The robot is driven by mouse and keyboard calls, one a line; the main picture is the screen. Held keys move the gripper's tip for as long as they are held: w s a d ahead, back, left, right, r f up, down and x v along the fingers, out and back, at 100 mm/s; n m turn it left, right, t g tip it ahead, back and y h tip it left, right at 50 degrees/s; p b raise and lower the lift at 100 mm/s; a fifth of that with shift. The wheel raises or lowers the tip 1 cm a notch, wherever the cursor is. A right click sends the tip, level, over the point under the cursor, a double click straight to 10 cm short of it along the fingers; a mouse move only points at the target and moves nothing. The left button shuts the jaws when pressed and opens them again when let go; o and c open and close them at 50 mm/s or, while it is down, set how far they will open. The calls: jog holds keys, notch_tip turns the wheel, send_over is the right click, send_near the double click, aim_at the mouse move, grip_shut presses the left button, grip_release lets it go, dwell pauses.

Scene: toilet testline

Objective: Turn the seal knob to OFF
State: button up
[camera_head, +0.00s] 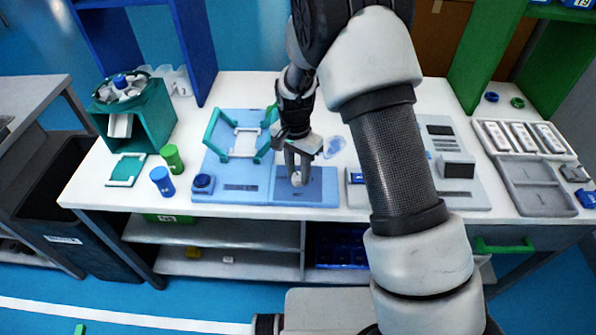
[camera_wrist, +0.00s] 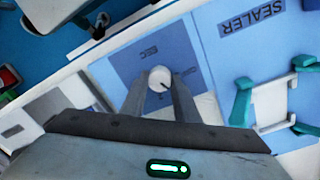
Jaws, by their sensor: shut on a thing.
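The seal knob (camera_head: 297,179) is a round white knob on a dark blue panel (camera_head: 322,188) at the right part of the light blue sealer. In the wrist view the knob (camera_wrist: 159,78) shows a dark pointer line on its face. My gripper (camera_head: 297,170) comes down from above and is shut on the knob, with one finger on either side of it in the wrist view (camera_wrist: 158,88). Small print beside the knob is too blurred to read. The sealer (camera_wrist: 252,60) carries a "SEALER" label.
A teal-and-white frame (camera_head: 240,140) stands on the sealer to the left of my gripper. A blue round button (camera_head: 203,183), a blue bottle (camera_head: 162,181) and a green bottle (camera_head: 172,158) are farther left. A grey device (camera_head: 455,165) and white trays (camera_head: 520,140) are to the right.

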aim_at(296, 176)
jog(key=n+b, duration=0.1)
jog(key=n, duration=0.3)
jog(key=shift+n, duration=0.4)
jog(key=n, duration=0.4)
jog(key=shift+n+b, duration=0.4)
jog(key=o, duration=1)
jog(key=shift+o, duration=0.2)
notch_tip(296, 176, up, 18)
jog(key=p, duration=0.1)
jog(key=shift+s+a+f, duration=0.15)
jog(key=shift+a+f, duration=0.1)
jog(key=shift+a, duration=0.15)
